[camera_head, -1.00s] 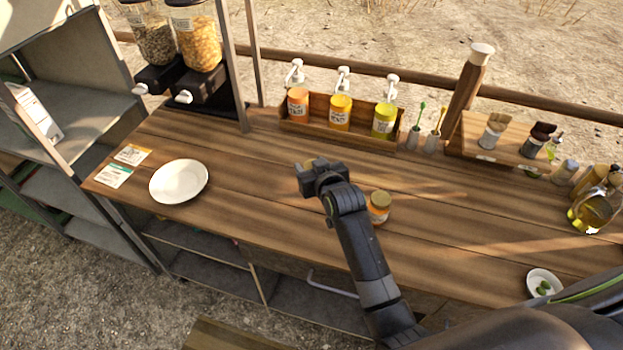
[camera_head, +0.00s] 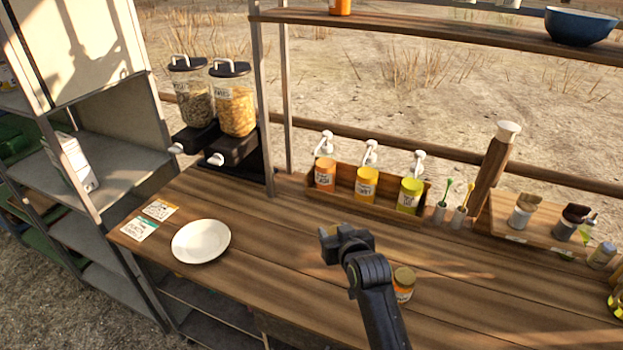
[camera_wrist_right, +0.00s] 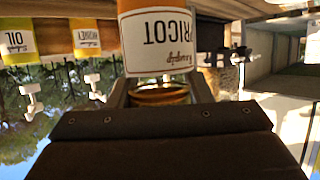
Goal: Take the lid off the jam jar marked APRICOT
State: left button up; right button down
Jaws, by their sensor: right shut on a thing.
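My right gripper (camera_head: 340,238) is over the middle of the wooden counter. In the right wrist view, which is upside down, its jaws are shut around a gold lid (camera_wrist_right: 160,95). Right against the lid is an orange jar with a white label (camera_wrist_right: 158,40) reading "RICOT", its first letters cut off. I cannot tell whether the lid still sits on the jar. In the head view my gripper hides most of this jar. A second gold-lidded jar (camera_head: 403,284) stands upright to the right of my arm, its label unreadable. My left gripper is out of view.
A white plate (camera_head: 201,241) and two cards (camera_head: 160,209) lie at the left. Behind stand a wooden box (camera_head: 343,190) with three pump bottles and two dispensers (camera_head: 233,105). The cup holding a yellow stick (camera_head: 459,216) stands right of the box. Counter between plate and gripper is clear.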

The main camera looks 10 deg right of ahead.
jog(key=shift+r, duration=0.15)
jog(key=shift+r, duration=0.3)
jog(key=s+d+r+b, duration=0.1)
jog(key=s+r+b, duration=0.1)
jog(key=s+r, duration=0.3)
jog(key=s+d+r+m+h+b, duration=0.1)
jog(key=s+r, duration=0.4)
jog(key=r, duration=0.7)
jog(key=shift+d+r+b, duration=0.35)
jog(key=shift+d+b, duration=0.15)
